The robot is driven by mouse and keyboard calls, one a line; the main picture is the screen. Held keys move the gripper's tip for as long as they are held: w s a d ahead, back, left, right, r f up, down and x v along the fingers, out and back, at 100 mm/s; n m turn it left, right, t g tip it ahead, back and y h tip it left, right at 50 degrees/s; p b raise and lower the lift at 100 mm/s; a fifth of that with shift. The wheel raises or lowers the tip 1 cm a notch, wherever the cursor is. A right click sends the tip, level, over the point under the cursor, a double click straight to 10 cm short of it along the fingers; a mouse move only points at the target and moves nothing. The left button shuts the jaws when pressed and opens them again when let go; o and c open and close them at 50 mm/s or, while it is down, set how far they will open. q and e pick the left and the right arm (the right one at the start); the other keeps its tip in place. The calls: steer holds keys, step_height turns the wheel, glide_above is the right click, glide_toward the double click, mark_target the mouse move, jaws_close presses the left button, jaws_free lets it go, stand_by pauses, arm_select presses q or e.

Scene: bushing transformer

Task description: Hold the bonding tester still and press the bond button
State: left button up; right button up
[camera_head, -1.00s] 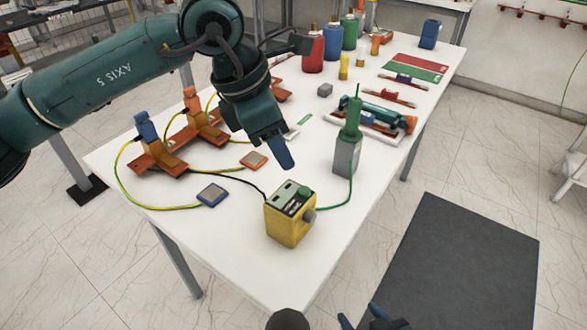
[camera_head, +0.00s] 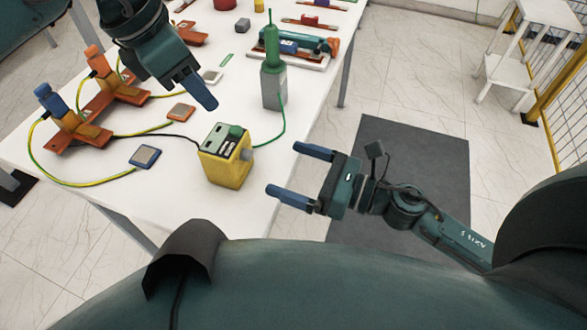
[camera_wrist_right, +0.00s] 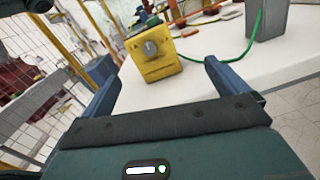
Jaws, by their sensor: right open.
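The bonding tester (camera_head: 226,170) is a yellow box with a green top, upright near the table's front corner. A green button (camera_head: 236,131) is on its top, and a grey knob (camera_head: 247,155) sticks out of its right side. The right wrist view shows the tester (camera_wrist_right: 155,68) with the knob (camera_wrist_right: 150,48) facing the camera. My right gripper (camera_head: 285,170) is open and empty, right of the tester and apart from it, its blue fingers pointing at it. My left gripper (camera_head: 205,95) hangs above the table behind the tester; its fingers overlap, so the opening is hidden.
A green-tipped grey post (camera_head: 273,85) stands behind the tester, joined to it by a green cable. Orange clamps (camera_head: 100,90) with yellow-green cables and two small pads, blue (camera_head: 145,156) and orange (camera_head: 181,113), lie left. Floor to the right has a dark mat (camera_head: 400,150).

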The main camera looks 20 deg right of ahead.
mark_target(226, 153)
steer(key=w+a+n, duration=0.1)
steer(key=w+a, duration=0.1)
steer(key=a, duration=0.1)
steer(key=w+a, duration=0.3)
steer(key=a, duration=0.1)
steer(key=w+a+n, duration=0.1)
steer(key=w+a, duration=0.1)
steer(key=a, duration=0.2)
steer(key=shift+w+a+r+n+g, duration=0.1)
steer(key=shift+w+a+n+g, duration=0.05)
steer(key=shift+n+g, duration=0.2)
steer(key=shift+c, duration=0.6)
steer(key=c, duration=1.2)
arm_select(q)
jaws_close()
arm_select(e)
steer(key=shift+c, duration=0.4)
